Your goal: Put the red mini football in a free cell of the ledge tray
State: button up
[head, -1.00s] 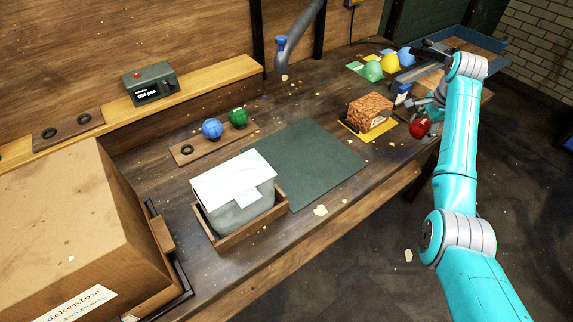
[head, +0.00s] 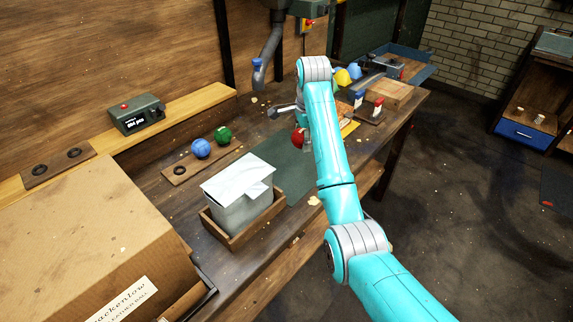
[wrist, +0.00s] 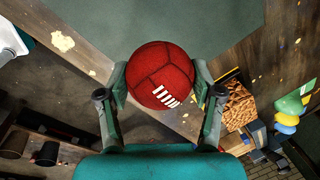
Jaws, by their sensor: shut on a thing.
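The red mini football (head: 297,138), with white laces, is held between both fingers of my gripper (wrist: 160,84). The ball (wrist: 160,75) fills the gap between the fingertips in the wrist view. In the head view my gripper hangs over the bench near the dark green mat (head: 283,158), partly hidden by my arm. The ledge tray (head: 57,167) is a wooden board at the far left on the raised ledge. Its two dark ring cells look empty.
A bench board (head: 180,171) holds a blue ball (head: 201,148) and a green ball (head: 223,135). A grey bag with paper stands in a wooden box (head: 240,238). A large carton (head: 90,240) fills the left front. A display box (head: 137,114) stands on the ledge.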

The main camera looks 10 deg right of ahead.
aim_at(301, 168)
jog(key=x, duration=0.3)
jog(key=s+x, duration=0.1)
jog(key=x, duration=0.2)
jog(key=s+x, duration=0.1)
jog(key=x, duration=0.2)
jog(key=shift+d+f, duration=0.1)
jog(key=shift+f, duration=0.15)
jog(key=shift+f, duration=0.1)
jog(key=o, duration=1.2)
